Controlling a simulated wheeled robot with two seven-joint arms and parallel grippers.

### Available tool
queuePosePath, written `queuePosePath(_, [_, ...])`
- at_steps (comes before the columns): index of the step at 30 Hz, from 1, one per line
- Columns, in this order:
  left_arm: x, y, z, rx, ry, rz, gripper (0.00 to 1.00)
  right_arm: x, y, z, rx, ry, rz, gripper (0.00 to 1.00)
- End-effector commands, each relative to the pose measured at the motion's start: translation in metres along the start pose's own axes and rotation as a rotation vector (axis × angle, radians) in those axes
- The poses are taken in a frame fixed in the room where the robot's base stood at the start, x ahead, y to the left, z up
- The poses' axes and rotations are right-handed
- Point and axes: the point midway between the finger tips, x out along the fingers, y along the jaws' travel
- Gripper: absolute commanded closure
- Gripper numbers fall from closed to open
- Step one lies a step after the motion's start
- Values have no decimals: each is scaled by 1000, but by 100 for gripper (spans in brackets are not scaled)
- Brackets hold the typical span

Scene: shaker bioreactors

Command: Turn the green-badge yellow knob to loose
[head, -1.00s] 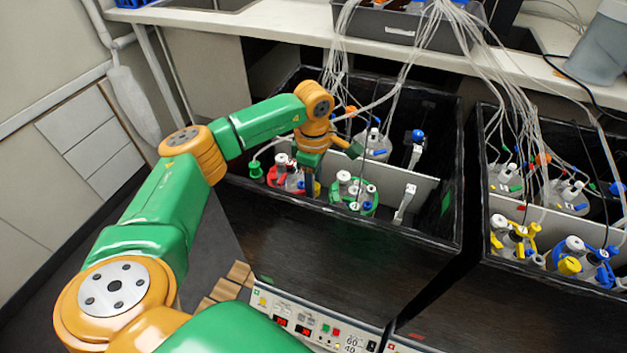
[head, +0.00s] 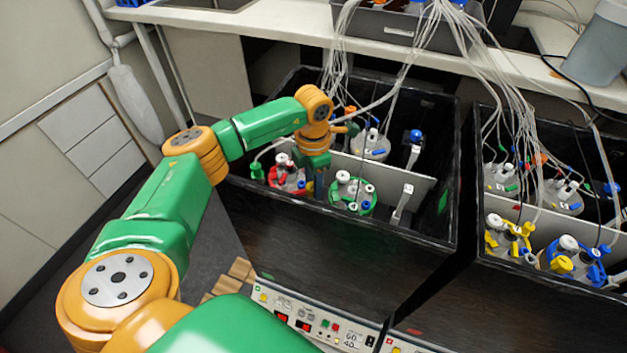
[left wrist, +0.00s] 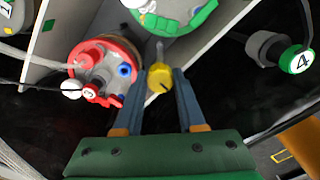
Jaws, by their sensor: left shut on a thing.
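The yellow knob (left wrist: 160,80), with a dark line across its face, is between the two blue fingers of my left gripper (left wrist: 161,90) in the left wrist view. The gripper is shut on it. In the head view the left gripper (head: 316,175) reaches down into the near compartment of the left black box (head: 340,235), between a red-ringed vessel (head: 283,178) and a green-ringed vessel (head: 352,193). I cannot make out a green badge on the knob itself. My right gripper is out of view.
A white-handled piece (head: 403,203) stands right of the green-ringed vessel. A light divider (head: 385,175) splits the box. Tubes hang behind. A second box (head: 500,255) stands right.

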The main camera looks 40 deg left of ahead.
Motion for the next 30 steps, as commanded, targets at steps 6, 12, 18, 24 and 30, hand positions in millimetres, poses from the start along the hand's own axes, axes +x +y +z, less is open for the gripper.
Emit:
queuePosePath(6, [-1, 1, 0, -66, -2, 3, 100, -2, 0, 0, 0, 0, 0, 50])
queuePosePath(12, [-1, 1, 0, -88, -2, 3, 100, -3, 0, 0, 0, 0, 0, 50])
queuePosePath(18, [-1, 1, 0, -91, -2, 2, 100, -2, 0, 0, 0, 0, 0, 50])
queuePosePath(24, [-1, 1, 0, -91, -2, 2, 53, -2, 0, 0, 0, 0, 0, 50])
queuePosePath(30, [0, 0, 0, -89, -1, 1, 31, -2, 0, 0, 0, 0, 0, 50])
